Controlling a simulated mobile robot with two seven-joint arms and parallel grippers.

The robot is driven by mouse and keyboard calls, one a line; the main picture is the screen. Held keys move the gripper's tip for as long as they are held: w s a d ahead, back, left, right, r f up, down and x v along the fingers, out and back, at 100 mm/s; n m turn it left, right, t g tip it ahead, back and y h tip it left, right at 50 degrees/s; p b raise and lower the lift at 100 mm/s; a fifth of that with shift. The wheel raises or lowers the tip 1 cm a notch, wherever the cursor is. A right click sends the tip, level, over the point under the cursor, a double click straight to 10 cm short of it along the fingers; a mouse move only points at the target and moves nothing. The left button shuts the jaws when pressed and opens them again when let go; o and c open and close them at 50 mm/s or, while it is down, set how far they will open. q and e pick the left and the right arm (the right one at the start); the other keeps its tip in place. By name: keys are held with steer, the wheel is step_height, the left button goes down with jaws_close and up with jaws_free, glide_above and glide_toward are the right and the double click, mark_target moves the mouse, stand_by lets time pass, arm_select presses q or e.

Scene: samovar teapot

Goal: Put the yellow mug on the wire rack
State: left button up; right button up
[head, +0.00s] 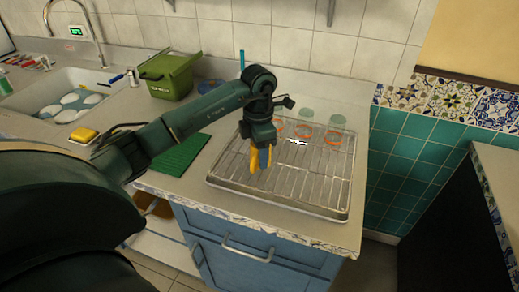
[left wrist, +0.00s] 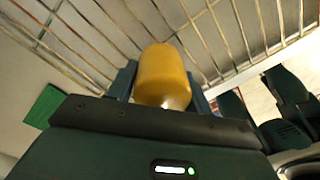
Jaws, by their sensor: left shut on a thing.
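The yellow mug (head: 254,161) is held in my left gripper (head: 262,150), over the left part of the wire rack (head: 305,190). In the left wrist view, the mug (left wrist: 163,78) sits between the two dark fingers of the left gripper (left wrist: 165,90), which are shut on it. The bars of the wire rack (left wrist: 225,30) show behind and around the mug there. The gripper hides part of the mug in the head view. I cannot tell whether the mug touches the bars. My right gripper is not in view.
Several clear glasses with orange parts (head: 304,132) stand at the rack's back. The front and right of the rack are bare. A green mat (head: 182,153) lies left of the rack. A green bin (head: 168,75), a sink (head: 62,92) and a yellow sponge (head: 83,135) are farther left.

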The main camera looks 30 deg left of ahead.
arm_select(q)
steer(key=shift+f, duration=0.2)
steer(key=o, duration=0.8)
steer(key=shift+o, duration=1.1)
steer(key=shift+r, duration=0.1)
steer(key=shift+r, duration=0.2)
steer(key=r, duration=1)
steer(key=shift+w+a+r+b, duration=0.15)
steer(key=shift+w+r+b, duration=0.05)
steer(key=shift+r+b, duration=0.2)
steer(key=shift+r, duration=0.55)
